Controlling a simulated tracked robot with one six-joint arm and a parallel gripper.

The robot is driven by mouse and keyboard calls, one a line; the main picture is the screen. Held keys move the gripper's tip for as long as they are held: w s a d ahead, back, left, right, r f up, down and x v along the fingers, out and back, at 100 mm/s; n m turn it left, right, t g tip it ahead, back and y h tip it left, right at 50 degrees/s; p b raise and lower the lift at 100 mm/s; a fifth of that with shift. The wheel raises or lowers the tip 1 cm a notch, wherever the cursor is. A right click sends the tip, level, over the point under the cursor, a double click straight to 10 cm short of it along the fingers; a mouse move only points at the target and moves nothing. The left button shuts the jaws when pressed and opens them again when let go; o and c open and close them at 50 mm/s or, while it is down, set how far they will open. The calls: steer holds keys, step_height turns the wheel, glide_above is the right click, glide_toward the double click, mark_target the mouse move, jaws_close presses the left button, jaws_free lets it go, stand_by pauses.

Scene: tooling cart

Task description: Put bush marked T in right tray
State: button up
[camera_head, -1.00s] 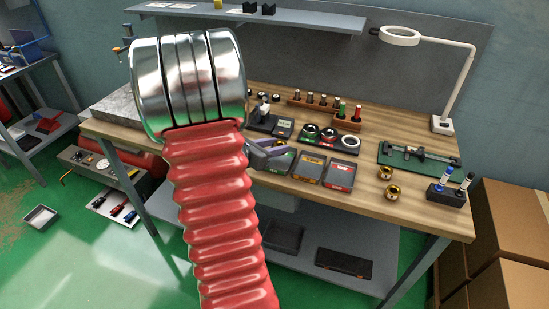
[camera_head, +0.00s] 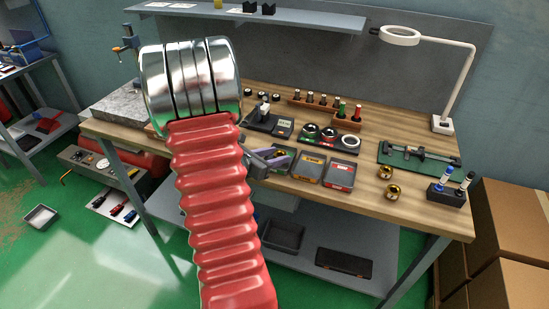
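Two brass bushes stand on the bench to the right of the trays, a rear bush (camera_head: 386,172) and a front bush (camera_head: 392,192). A mark T cannot be read on either. Three small grey trays lie in a row, and the right tray (camera_head: 340,175) has a red label at its front. The middle tray (camera_head: 308,168) has an orange-yellow label. The left tray is partly covered by my gripper (camera_head: 270,158). My gripper shows beside my red arm, over the left end of the tray row. My arm hides part of it, and its opening is unclear.
Behind the trays are a black holder with rings (camera_head: 328,137) and a wooden rack of pins (camera_head: 313,102). A green plate with a caliper (camera_head: 420,155), a black block with markers (camera_head: 447,195) and a lamp (camera_head: 442,124) stand right. The bench front is clear.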

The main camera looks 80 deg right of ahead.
steer(key=shift+r, duration=0.1)
steer(key=shift+w+a+r, duration=0.25)
steer(key=shift+w+a, duration=0.05)
steer(key=shift+a, duration=0.1)
steer(key=v, duration=1.1)
steer(key=shift+f, duration=0.15)
stand_by(0.4)
steer(key=shift+a, duration=0.15)
